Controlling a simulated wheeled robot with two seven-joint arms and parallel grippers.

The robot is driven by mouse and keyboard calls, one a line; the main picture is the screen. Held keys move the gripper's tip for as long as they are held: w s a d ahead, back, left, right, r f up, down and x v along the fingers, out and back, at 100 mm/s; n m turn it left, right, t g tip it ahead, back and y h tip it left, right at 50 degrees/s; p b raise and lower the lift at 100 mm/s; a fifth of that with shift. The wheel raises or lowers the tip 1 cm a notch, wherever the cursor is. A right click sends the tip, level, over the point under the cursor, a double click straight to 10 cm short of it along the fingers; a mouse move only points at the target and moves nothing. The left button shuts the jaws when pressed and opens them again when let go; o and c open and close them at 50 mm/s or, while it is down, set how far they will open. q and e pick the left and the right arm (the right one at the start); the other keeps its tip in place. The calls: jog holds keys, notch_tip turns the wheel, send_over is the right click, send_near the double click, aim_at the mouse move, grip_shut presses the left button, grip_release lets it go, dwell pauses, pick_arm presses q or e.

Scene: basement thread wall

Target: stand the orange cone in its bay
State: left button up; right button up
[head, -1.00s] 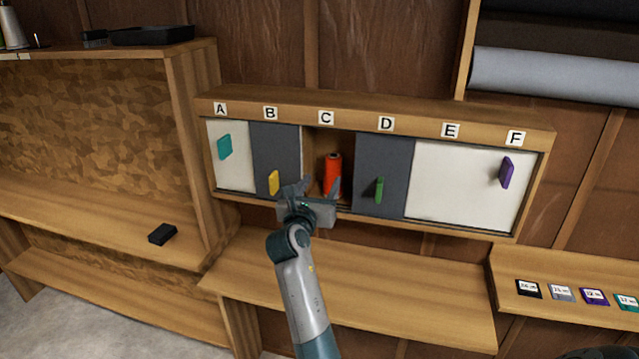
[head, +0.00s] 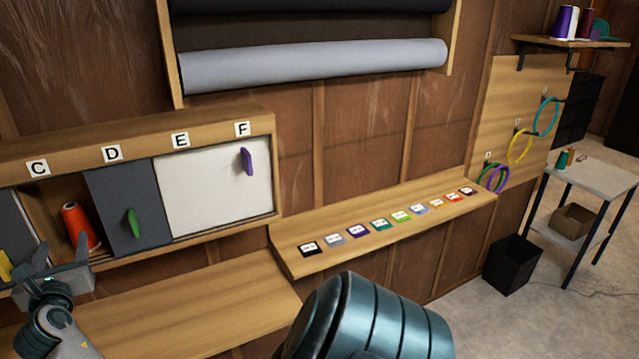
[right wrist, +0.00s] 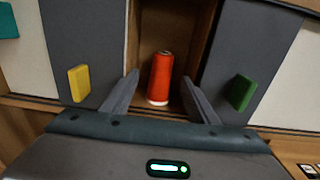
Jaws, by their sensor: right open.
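The orange cone (head: 78,226) stands upright in the open compartment under letter C of the wall cabinet (head: 200,143). My right gripper (head: 58,262) is in front of that compartment, open and empty. In the right wrist view the cone (right wrist: 160,78) shows beyond and between the two spread fingers, with a gap on each side. My left gripper is not in view.
Sliding panels with a yellow handle (right wrist: 79,83) and a green handle (head: 132,222) flank the opening. A ledge (head: 290,262) with several coloured cards runs right of the cabinet. A black bin (head: 512,265) and small table (head: 592,180) stand further right.

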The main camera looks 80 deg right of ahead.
jog(key=s+a+f+m+t+y, duration=0.15)
jog(key=a+f+m+y, duration=0.25)
jog(key=a+f, duration=0.4)
jog(key=s+a+f+m+t+y, duration=0.1)
jog(key=a+f+m+t+y, duration=0.1)
jog(key=a+f+m+y, duration=0.5)
jog(key=s+a+f+m+g, duration=0.15)
jog(key=s+f, duration=0.25)
jog(key=f, duration=0.7)
jog(key=s+a+f+g+y, duration=0.1)
jog(key=s+a+f+g, duration=0.15)
jog(key=f, duration=0.85)
jog(key=s+a+f+m+g, duration=0.1)
jog(key=s+f, duration=0.3)
jog(key=f, duration=0.7)
jog(key=s+a+f+m+g+y, duration=0.1)
jog(key=s+f+m+g, duration=0.3)
jog(key=s+f, duration=1.55)
jog(key=s+f+m+g, duration=0.1)
jog(key=s+f+m, duration=0.1)
jog(key=s, duration=0.9)
jog(key=s+d+f+m+g, duration=0.1)
jog(key=s+f, duration=0.4)
jog(key=s, duration=0.5)
jog(key=s+d+f+m+g, duration=0.1)
jog(key=s+f+m+g, duration=0.2)
jog(key=s, duration=0.8)
jog(key=shift+s+d+f, duration=0.2)
jog(key=shift+s+f, duration=0.1)
jog(key=shift+f, duration=0.2)
